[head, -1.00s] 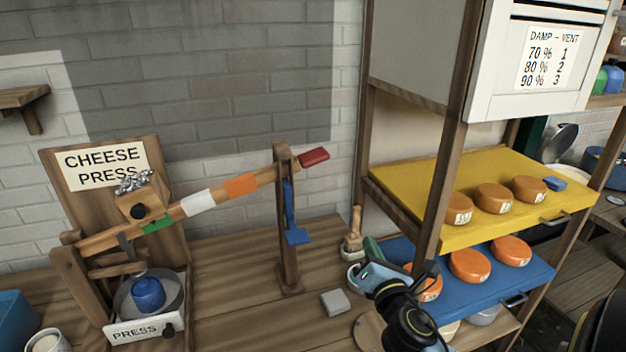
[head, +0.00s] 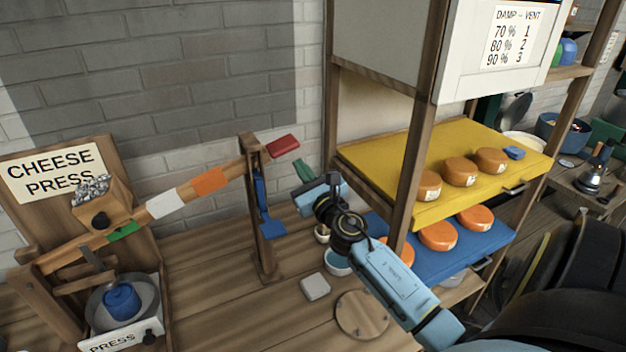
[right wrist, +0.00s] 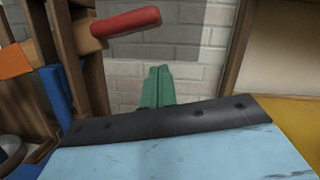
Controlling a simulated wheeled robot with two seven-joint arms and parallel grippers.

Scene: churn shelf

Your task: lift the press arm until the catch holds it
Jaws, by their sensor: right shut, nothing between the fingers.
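The press arm (head: 165,204) is a wooden beam with green, white and orange bands. It slopes up to the right, through the top of a wooden post (head: 262,235), to a red handle (head: 284,145). The handle also shows in the right wrist view (right wrist: 126,22), upper left of the fingers. A blue catch (head: 268,228) hangs on the post below the beam; I see no contact between them. My right gripper (head: 303,170), with green fingers (right wrist: 157,87), is shut and empty, a little below and right of the handle, apart from it. My left gripper is not in view.
A shelf post (head: 413,160) and yellow tray (head: 385,155) with cheeses stand close right of my right arm. A blue tray (head: 465,262) is below. A grey block (head: 314,287) and a round wooden board (head: 362,314) lie on the bench. The wall is behind.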

